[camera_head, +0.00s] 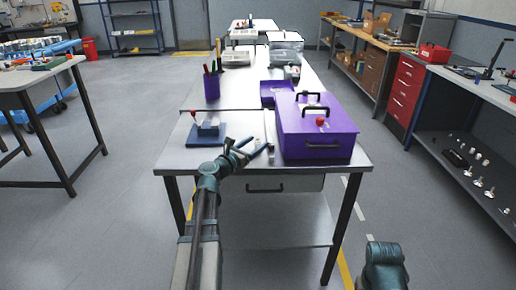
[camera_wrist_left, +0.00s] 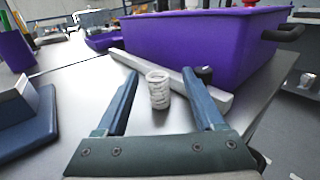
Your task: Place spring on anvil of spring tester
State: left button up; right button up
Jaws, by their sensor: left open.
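The spring (camera_wrist_left: 158,90), a small pale coil, stands upright on the steel table. In the left wrist view it shows between the two fingers of my left gripper (camera_wrist_left: 159,74), which is open; I cannot tell contact. In the head view my left gripper (camera_head: 250,148) is low over the table's front edge, and I cannot make out the spring there. The spring tester, by its look, is the blue-based device (camera_head: 207,134) with a red knob, left of the gripper. Its blue base (camera_wrist_left: 28,130) shows at the left wrist view's left edge.
A purple box (camera_head: 318,146) with black handles stands right of the gripper. A pale bar (camera_wrist_left: 212,98) lies behind the spring, near the box. A purple cup (camera_head: 211,88) with tools stands behind the tester. Bare tabletop (camera_head: 180,155) lies at the front left.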

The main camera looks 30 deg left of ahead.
pick_arm(q)
jog(key=shift+w+d, duration=0.1)
jog(key=shift+w, duration=2.55)
grip_shut()
